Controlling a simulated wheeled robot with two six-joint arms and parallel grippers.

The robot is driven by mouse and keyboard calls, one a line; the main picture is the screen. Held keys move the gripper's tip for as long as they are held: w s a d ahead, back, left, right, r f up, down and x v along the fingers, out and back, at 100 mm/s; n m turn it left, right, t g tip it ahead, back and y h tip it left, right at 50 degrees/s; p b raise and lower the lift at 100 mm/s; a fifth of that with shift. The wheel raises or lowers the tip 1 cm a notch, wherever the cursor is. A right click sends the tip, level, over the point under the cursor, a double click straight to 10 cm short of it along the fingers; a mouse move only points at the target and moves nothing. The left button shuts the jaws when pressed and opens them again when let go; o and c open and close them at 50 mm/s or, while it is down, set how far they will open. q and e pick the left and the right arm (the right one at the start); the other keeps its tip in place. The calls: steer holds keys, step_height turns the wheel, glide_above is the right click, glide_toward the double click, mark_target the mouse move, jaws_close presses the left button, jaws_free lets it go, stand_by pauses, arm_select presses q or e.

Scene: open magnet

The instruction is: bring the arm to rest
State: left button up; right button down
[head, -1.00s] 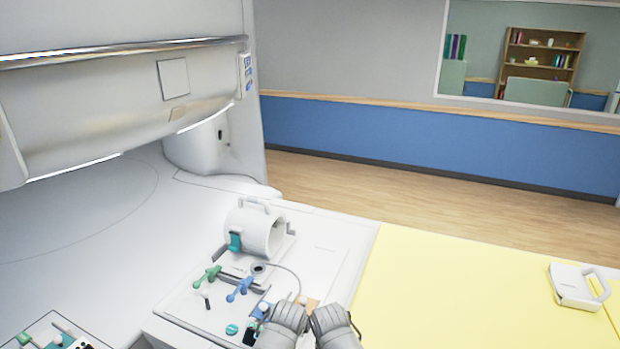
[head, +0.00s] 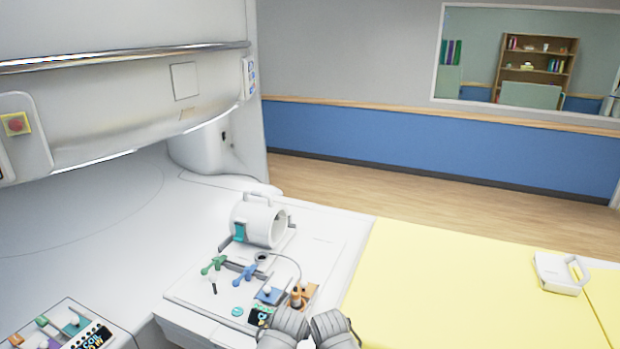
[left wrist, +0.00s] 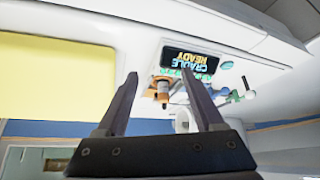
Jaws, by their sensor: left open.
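My left gripper (left wrist: 157,85) is open in the left wrist view, its two dark fingers spread with nothing held between them. Beyond the fingers is an orange block (left wrist: 161,88) with a dark knob; I see no contact. In the head view that orange block (head: 310,291) is on the white panel (head: 340,240). Two grey rounded parts of mine come in at the bottom, close in front of the panel; no fingertips show there. My right gripper cannot be made out.
A white ring-shaped coil (head: 258,222), a green lever (head: 214,265) and a blue lever (head: 244,274) stand on the panel. A dark display (left wrist: 188,62) reads "CRADLE READY", inverted. A yellow pad (head: 420,290) lies right, with a white handled device (head: 558,273). The magnet housing (head: 120,90) fills the left.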

arm_select(q)
steer(key=s+f+m+g, duration=0.1)
steer(key=s+m+g, duration=0.1)
steer(key=s, duration=0.5)
steer(key=s+a+f+m+g+y, duration=0.1)
steer(key=s+f+m+g, duration=0.1)
steer(key=s+g, duration=0.2)
steer(key=s, duration=0.2)
steer(key=shift+s+a+f+g, duration=0.2)
steer(key=shift+s+a+g, duration=0.1)
steer(key=shift+s+g, duration=0.1)
steer(key=shift+w, duration=0.1)
stand_by(1.1)
